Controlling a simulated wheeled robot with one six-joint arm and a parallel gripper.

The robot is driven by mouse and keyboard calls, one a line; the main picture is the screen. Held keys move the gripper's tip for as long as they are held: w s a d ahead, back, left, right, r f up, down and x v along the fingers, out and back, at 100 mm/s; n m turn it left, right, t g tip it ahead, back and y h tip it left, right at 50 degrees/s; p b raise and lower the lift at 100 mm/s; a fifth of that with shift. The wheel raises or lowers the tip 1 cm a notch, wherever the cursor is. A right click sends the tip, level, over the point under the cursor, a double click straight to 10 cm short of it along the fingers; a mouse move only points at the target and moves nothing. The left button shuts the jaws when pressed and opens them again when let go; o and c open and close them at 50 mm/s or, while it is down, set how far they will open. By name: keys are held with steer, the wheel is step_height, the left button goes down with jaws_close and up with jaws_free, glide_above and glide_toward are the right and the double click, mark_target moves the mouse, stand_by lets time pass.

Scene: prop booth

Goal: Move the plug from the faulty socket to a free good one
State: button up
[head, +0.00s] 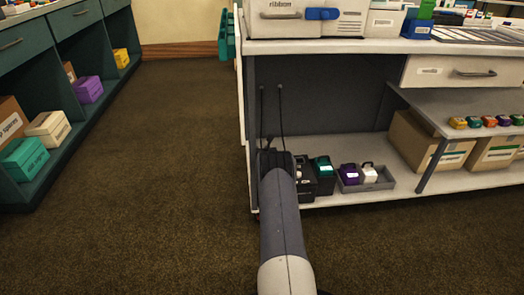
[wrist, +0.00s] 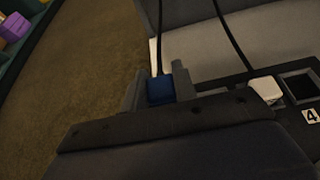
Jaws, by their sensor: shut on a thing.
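My gripper (wrist: 159,87) is shut on a blue plug (wrist: 160,92), with a finger on each side of it. A dark cable rises from the blue plug. To the right, a white plug (wrist: 265,90) with its own cable sits at the black socket strip (wrist: 285,107). An empty dark socket (wrist: 299,86) lies right of the white plug, near a label reading 4. The underside of the blue plug is hidden, so I cannot tell whether it is in a socket. In the head view my arm hides the gripper and most of the strip.
A teal-topped black block (head: 322,168) stands right of my arm on the low shelf (head: 400,192). A grey tray (head: 383,183) beside it holds a purple and a white item. The worktop (head: 345,46) overhangs the shelf. The carpet at left is clear.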

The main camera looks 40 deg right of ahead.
steer(key=shift+f+b, duration=0.45)
steer(key=shift+f, duration=0.4)
steer(key=shift+f, duration=0.35)
steer(key=shift+f, duration=1.2)
steer(key=o, duration=1.1)
steer(key=shift+c, duration=0.2)
step_height(320, 180, up, 10)
steer(key=p, duration=0.4)
steer(key=shift+f, duration=0.1)
